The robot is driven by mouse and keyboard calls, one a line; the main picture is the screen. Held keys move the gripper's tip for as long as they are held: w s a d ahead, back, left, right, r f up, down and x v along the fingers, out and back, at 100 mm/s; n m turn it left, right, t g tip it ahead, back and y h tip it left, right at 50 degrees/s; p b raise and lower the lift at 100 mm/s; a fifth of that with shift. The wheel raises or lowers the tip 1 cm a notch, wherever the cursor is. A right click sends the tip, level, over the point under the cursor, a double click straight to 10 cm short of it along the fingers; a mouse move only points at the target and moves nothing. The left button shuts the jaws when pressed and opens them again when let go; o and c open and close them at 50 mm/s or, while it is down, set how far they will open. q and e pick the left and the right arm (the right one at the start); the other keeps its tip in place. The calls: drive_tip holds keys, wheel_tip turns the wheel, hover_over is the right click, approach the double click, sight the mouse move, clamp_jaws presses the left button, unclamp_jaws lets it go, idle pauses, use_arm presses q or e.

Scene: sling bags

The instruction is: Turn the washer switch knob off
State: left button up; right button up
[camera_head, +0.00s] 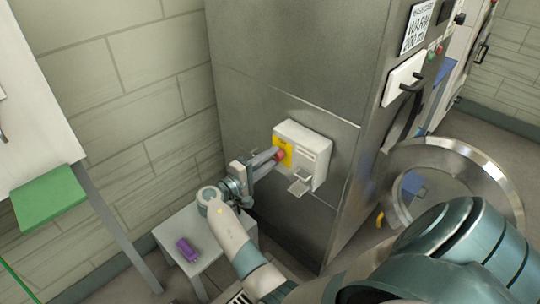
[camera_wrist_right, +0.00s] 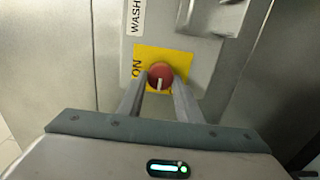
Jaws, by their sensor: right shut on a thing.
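The washer switch knob (camera_wrist_right: 160,75) is red with a white pointer mark and sits on a yellow plate (camera_wrist_right: 143,55) in the right wrist view. The word "ON" shows on the plate's left side. In the head view the knob (camera_head: 280,154) is on the white switch box (camera_head: 305,139) on the grey machine's side. My right gripper (camera_wrist_right: 160,88) is shut on the knob, with one finger on each side of it. It also shows in the head view (camera_head: 274,156). The knob's white mark points toward the gripper, down in the wrist view. My left gripper is not in view.
A small white table (camera_head: 208,262) with a purple item (camera_head: 187,250) stands below my right arm. The large grey machine (camera_head: 290,55) fills the middle, with an open round door (camera_head: 500,175) at right. A green item (camera_head: 48,199) is at left.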

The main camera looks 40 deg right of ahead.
idle(0.3)
drive_tip(key=o, duration=1)
drive_tip(key=shift+o, duration=0.2)
